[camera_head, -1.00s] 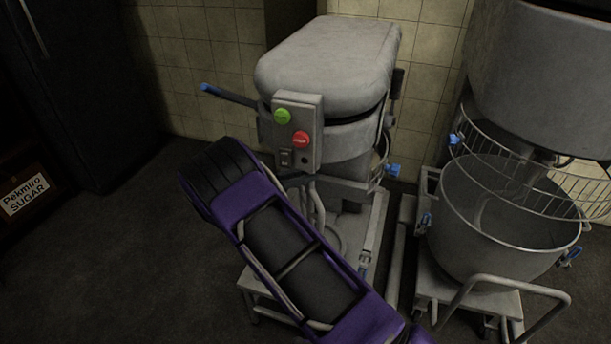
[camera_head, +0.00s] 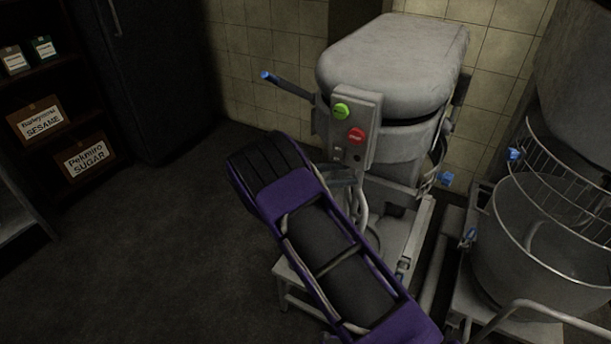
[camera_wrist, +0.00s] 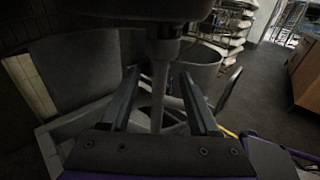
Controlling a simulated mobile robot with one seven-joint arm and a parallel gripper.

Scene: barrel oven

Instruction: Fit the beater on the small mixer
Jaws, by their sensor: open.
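The small mixer (camera_head: 395,65) stands against the tiled wall in the head view, with a green and a red button on its front. In the wrist view my gripper (camera_wrist: 157,80) is open, one finger on each side of a grey vertical shaft (camera_wrist: 158,95). The shaft hangs below a round socket (camera_wrist: 163,45) under the dark mixer head. Pale curved bars show low between the fingers; I cannot tell whether they are the beater. My purple arm hides the front of the mixer's lower part in the head view, and the gripper is hidden there.
A large mixer's bowl (camera_head: 540,250) with a wire guard stands close on the right. A blue-tipped lever (camera_head: 287,86) sticks out left of the small mixer. The floor between is clear.

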